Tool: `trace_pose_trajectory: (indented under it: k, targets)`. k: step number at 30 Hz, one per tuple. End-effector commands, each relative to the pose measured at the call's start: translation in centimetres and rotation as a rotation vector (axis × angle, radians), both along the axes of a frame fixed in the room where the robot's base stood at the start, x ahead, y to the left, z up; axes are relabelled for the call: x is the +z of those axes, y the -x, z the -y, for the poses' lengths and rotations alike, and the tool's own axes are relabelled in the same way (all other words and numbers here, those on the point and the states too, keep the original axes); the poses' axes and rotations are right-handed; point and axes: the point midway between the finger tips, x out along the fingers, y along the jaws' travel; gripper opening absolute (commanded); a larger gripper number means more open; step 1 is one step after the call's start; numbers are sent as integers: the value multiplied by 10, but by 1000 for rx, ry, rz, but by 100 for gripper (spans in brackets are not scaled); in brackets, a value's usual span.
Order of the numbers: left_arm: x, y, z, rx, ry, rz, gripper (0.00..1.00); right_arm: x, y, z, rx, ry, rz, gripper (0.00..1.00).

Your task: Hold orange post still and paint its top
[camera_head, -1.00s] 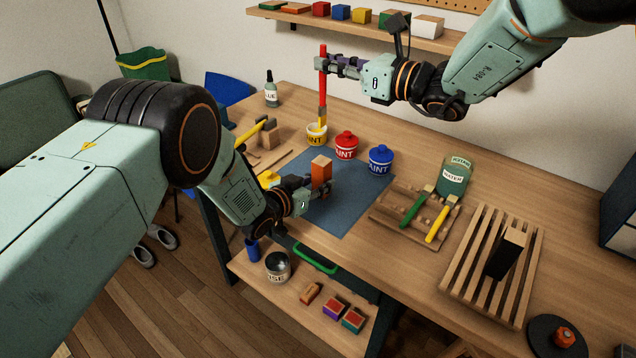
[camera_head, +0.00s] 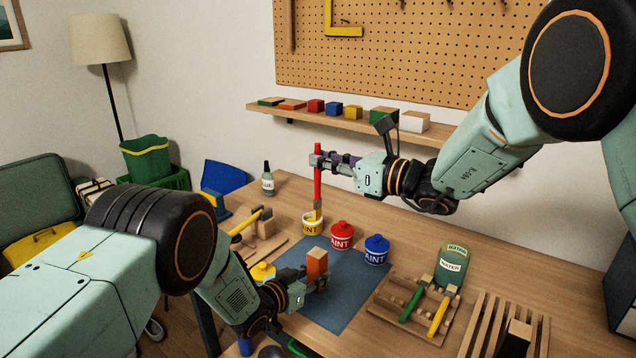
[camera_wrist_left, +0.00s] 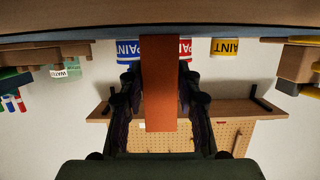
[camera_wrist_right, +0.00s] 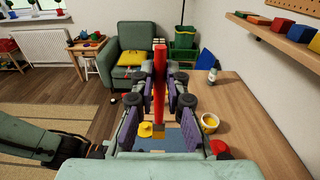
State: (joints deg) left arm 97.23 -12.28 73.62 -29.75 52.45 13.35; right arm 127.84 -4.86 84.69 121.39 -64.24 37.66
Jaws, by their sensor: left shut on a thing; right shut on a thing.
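The orange post (camera_head: 316,268) stands upright over the blue mat (camera_head: 348,303), with a bare wood-coloured top. My left gripper (camera_head: 318,284) is shut on its lower part; the left wrist view shows the post (camera_wrist_left: 158,85) between both fingers. My right gripper (camera_head: 322,160) is shut on a red-handled brush (camera_head: 317,183), held upright with its tip down. In the head view the yellowish tip overlaps the mouth of the yellow paint pot (camera_head: 312,226). In the right wrist view the brush (camera_wrist_right: 159,80) lies left of that pot (camera_wrist_right: 210,123). I cannot tell whether they touch.
A red paint pot (camera_head: 341,237) and a blue one (camera_head: 376,251) stand behind the mat. A brush rack (camera_head: 385,316), a water jar (camera_head: 453,264) and a slatted rack (camera_head: 482,320) are at the right. A glue bottle (camera_head: 267,180) stands at the back left.

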Motion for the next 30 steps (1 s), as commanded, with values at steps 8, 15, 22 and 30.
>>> trace_pose_trajectory:
  k: [8, 15, 22, 30]
  targets:
    - [0, 0, 0, 0, 0, 0, 0, -11, -16, 11, 0, 0, 0, 0]
    - [0, 0, 0, 0, 0, 0, 0, -23, -15, 11, 0, 0, -2, 0]
    - [0, 0, 0, 0, 0, 0, 0, -44, -15, 11, 0, 0, -2, 0]
    - [0, 0, 0, 0, 0, 0, 0, -68, -15, 11, 0, 0, -2, 0]
